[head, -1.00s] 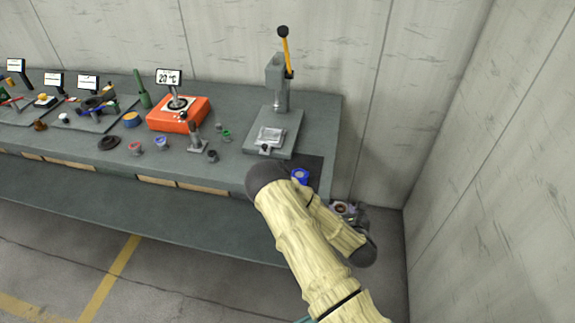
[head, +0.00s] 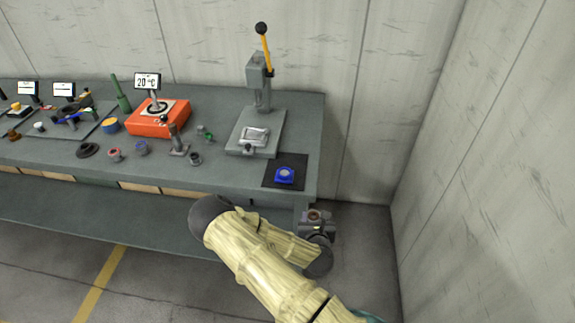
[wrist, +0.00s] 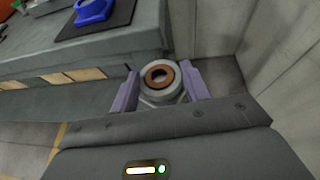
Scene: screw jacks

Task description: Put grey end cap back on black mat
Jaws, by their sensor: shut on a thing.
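The grey end cap (wrist: 160,94) is a round ring with a brown-orange inner ring. It sits between the two purple fingers of my gripper (wrist: 159,84), which are shut on it. In the head view my gripper (head: 318,222) is past the right front corner of the bench, off to the right of and in front of the mat. The black mat (head: 296,161) lies on the bench's right end and carries a blue part (head: 285,175). In the wrist view the mat (wrist: 122,14) is at the top left, apart from the cap.
A grey press (head: 262,130) with a yellow lever stands behind the mat. Small parts, including a grey ring (head: 195,158), and an orange unit (head: 158,118) are to the left. The wall closes in on the right. The mat is bare around the blue part.

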